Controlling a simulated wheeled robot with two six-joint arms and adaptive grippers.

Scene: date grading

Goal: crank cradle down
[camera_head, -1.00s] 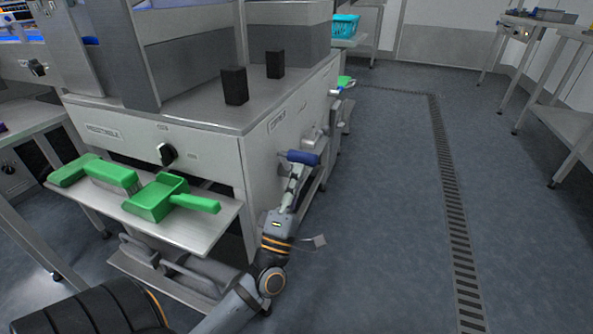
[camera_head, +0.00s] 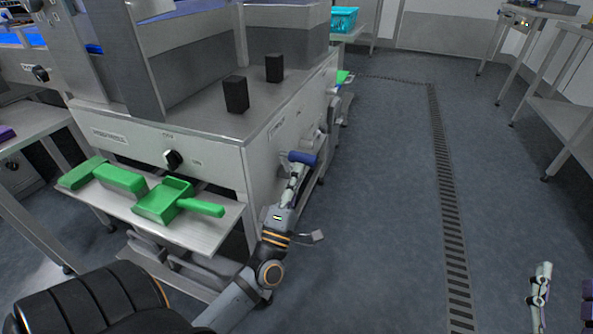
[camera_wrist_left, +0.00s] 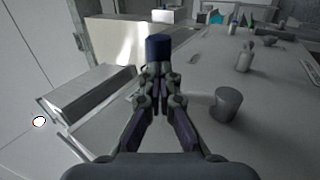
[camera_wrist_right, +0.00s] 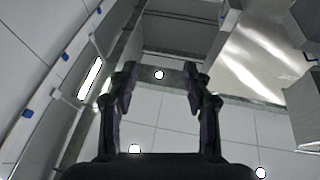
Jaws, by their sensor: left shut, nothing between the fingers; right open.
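A blue crank grip (camera_head: 303,158) sticks out low on the right side of the steel machine (camera_head: 212,142). My left gripper (camera_head: 297,172) is just below it in the head view. In the left wrist view the blue grip (camera_wrist_left: 158,46) stands straight ahead of the left fingertips (camera_wrist_left: 160,72). These fingers are shut with nothing between them; whether they touch the grip I cannot tell. The cradle cannot be made out for certain. My right gripper (camera_head: 541,285) shows at the lower right of the head view, over the floor. In its wrist view it is open (camera_wrist_right: 158,78) and empty.
A green brush (camera_head: 112,176) and a green dustpan (camera_head: 165,200) lie on the machine's front shelf (camera_head: 215,232). A black knob (camera_head: 173,160) sits above. A floor drain (camera_head: 446,190) runs along clear floor on the right. Steel tables (camera_head: 568,115) stand at the far right.

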